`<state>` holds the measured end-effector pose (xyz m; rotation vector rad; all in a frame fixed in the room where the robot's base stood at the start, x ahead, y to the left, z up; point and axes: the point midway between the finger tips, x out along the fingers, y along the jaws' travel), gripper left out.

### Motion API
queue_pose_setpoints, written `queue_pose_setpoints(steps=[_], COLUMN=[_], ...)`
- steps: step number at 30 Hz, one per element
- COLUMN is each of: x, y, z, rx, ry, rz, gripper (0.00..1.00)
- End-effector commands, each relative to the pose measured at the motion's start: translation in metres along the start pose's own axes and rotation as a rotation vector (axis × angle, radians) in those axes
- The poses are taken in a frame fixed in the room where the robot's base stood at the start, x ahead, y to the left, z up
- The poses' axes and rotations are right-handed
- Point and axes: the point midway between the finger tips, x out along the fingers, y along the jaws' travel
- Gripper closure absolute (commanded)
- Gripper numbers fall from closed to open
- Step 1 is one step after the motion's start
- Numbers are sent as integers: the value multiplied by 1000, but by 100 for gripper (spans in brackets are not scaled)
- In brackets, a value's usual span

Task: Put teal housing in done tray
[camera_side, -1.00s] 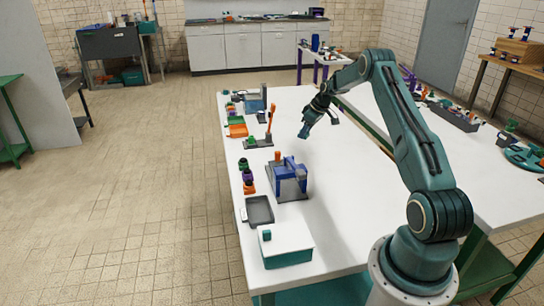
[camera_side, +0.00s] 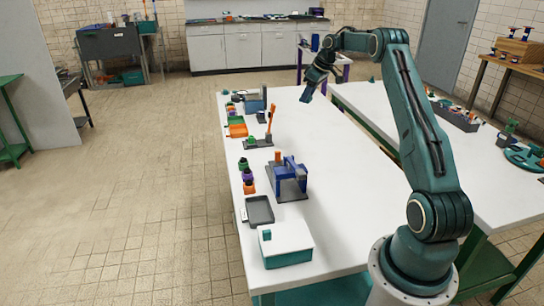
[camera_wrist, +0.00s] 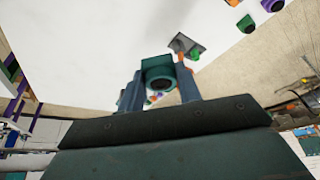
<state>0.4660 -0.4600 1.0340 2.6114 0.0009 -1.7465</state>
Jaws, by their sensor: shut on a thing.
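My gripper (camera_side: 306,97) is raised over the far part of the white workbench, fingers pointing down and slightly left. In the wrist view my gripper (camera_wrist: 160,85) is shut on the teal housing (camera_wrist: 155,68), a blocky teal part with a dark round opening. The housing sits between the two blue-grey fingers; in the side view it is too small to make out. A dark grey empty tray (camera_side: 260,210) lies at the near left of the bench. No label shows which is the done tray.
A blue fixture on a grey plate (camera_side: 288,190) stands mid-bench. Near it are a stand with an orange lever (camera_side: 259,142) and several coloured parts (camera_side: 246,177). A teal box with white top (camera_side: 285,242) sits at the near end. The bench's right side is clear.

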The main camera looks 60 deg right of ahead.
Motion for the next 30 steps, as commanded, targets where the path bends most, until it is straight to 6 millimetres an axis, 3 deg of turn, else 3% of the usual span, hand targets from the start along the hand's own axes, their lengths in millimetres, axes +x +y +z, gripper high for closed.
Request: queue_pose_setpoints(steps=[20, 26, 30], x=[-1, -1, -1], y=[-5, -28, -57], z=[-3, -13, -24], rx=[-5, -23, -44], ry=[3, 7, 11], rz=[-2, -16, -31], gripper=[97, 97, 97])
